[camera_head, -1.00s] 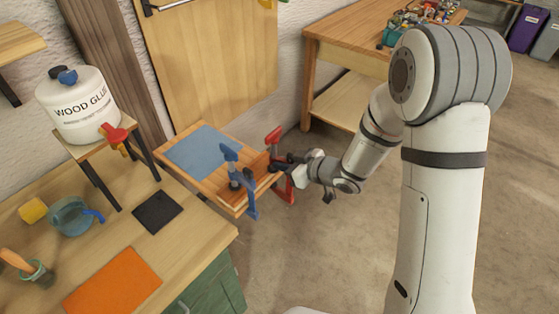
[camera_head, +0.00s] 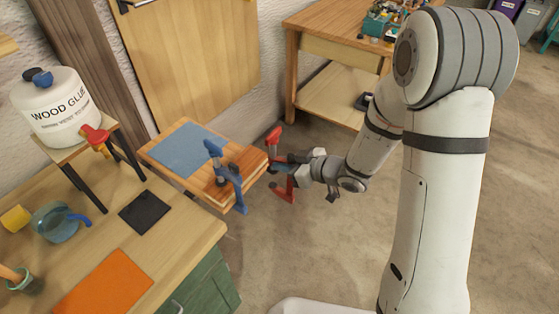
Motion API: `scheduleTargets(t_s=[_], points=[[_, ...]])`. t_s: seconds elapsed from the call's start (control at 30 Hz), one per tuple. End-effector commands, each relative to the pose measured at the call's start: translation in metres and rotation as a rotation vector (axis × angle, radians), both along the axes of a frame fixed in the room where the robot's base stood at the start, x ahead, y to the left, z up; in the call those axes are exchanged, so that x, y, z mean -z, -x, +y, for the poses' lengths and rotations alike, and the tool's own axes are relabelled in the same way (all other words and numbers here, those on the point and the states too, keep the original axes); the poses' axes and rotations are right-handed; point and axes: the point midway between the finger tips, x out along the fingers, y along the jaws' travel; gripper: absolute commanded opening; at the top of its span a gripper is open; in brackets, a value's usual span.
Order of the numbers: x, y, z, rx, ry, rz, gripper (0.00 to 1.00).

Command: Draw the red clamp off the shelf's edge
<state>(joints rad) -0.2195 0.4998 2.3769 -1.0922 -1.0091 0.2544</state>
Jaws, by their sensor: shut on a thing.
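The red clamp (camera_head: 275,140) is in my gripper (camera_head: 283,168), just right of the shelf's right end. Its upper arm stands above the shelf's level and its lower part (camera_head: 283,193) hangs below my gripper. A narrow gap seems to show between the clamp and the shelf edge. My gripper is shut on the clamp, its fingers partly hidden by the clamp. The wooden shelf (camera_head: 242,160) holds laths pressed at its edge. A blue clamp (camera_head: 214,150) still grips the shelf's front edge, left of the red one.
A blue-grey mat (camera_head: 187,150) lies on the shelf. The workbench (camera_head: 178,232) at left holds an orange mat (camera_head: 104,282), a black pad (camera_head: 145,212) and a wood glue jug (camera_head: 55,105) on a stand. Open floor (camera_head: 330,240) lies right of the shelf; another wooden table (camera_head: 340,55) stands behind.

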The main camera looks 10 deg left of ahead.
Motion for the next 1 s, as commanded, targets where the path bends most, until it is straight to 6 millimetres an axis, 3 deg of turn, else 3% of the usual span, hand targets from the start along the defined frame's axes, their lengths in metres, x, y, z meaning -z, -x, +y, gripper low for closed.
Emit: scheduleTargets(t_s=[0.57,1.0], points=[[-0.003,0.003,-0.007,0.000,-0.001,-0.003,0.00],[-0.032,0.012,-0.031,0.000,-0.001,-0.002,0.00]])
